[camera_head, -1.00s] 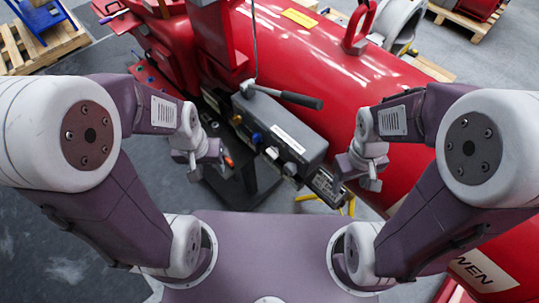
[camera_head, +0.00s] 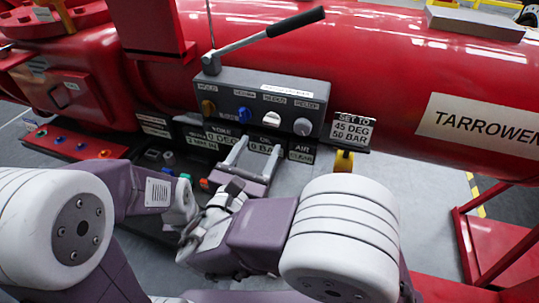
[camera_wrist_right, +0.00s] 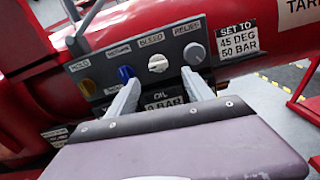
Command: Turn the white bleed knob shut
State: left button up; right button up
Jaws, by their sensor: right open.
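The white bleed knob (camera_head: 271,118) is on the front of the grey control box, between a blue knob (camera_head: 244,115) and a grey relief knob (camera_head: 302,126). My right gripper (camera_head: 258,147) is open and empty, below and in front of the white knob. In the right wrist view the white knob (camera_wrist_right: 158,63) shows just beyond the gap between the two fingertips (camera_wrist_right: 160,77), with no visible contact. The knob's exact angle is hard to tell. My left wrist (camera_head: 180,207) is low at left, and its fingers are not clear.
A yellow knob (camera_head: 208,108) is at the box's left end. A black-handled lever (camera_head: 270,38) rises over the box (camera_head: 270,90). A "SET TO 45 DEG 50 BAR" sign (camera_head: 352,128) stands at right. A large red pipe (camera_head: 390,60) runs behind.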

aim_at(271, 123)
jog(key=b+x, duration=0.1)
jog(key=x, duration=0.6)
jog(key=shift+w+a, duration=0.15)
jog(key=shift+w, duration=0.05)
jog(key=shift+w+d, duration=0.2)
jog(key=shift+w, duration=0.45)
